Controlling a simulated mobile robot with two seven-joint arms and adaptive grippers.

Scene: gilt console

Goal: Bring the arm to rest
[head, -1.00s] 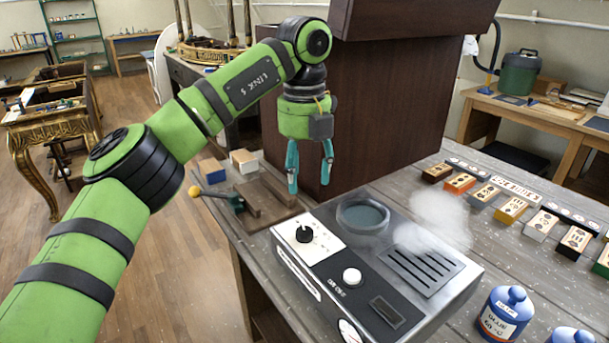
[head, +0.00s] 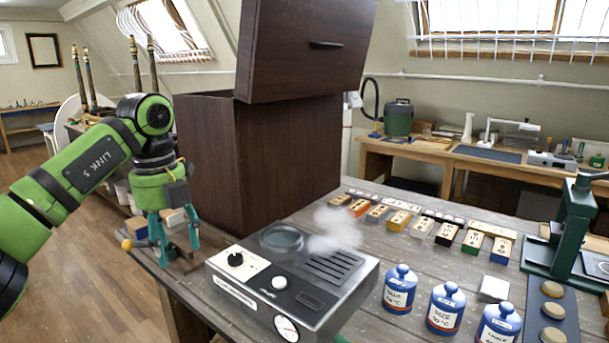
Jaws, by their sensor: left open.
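My left arm comes in from the left in the head view. My left gripper (head: 178,248) hangs pointing down at the left end of the bench, left of the dark brown cabinet (head: 285,155) and the grey heater box (head: 340,283). Its two teal fingers are apart. A pale block (head: 173,217) shows behind and between the fingers, and I see nothing held. The gripper partly hides the small wooden clamp area behind it. My right gripper is not in view.
Several labelled blocks (head: 397,222) line the bench behind. A green press (head: 573,228) stands far right. Open floor (head: 75,250) lies left of the bench.

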